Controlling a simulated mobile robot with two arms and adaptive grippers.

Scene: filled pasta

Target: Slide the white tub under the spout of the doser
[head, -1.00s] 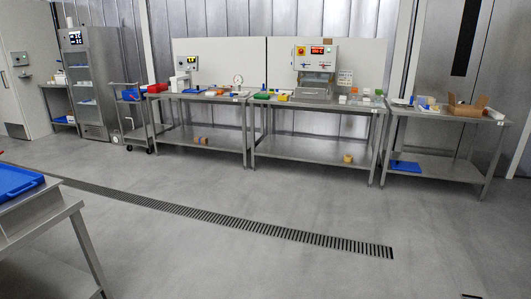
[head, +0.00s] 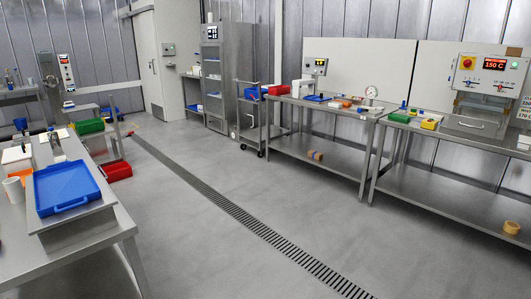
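I cannot tell for sure which machine is the doser. A tall metal unit with a small control panel (head: 66,68) stands at the far left. A white appliance (head: 308,75) stands on the middle steel table at the back. No spout is clear at this distance. Neither of my grippers is in the head view.
The near left steel table (head: 85,258) holds a blue tray (head: 67,188). Green (head: 90,127) and red (head: 118,171) bins are beyond it. A trolley (head: 248,120) stands by the tall steel cabinet (head: 214,110). Open grey floor (head: 215,205) with a drain grate (head: 240,221) lies between the tables.

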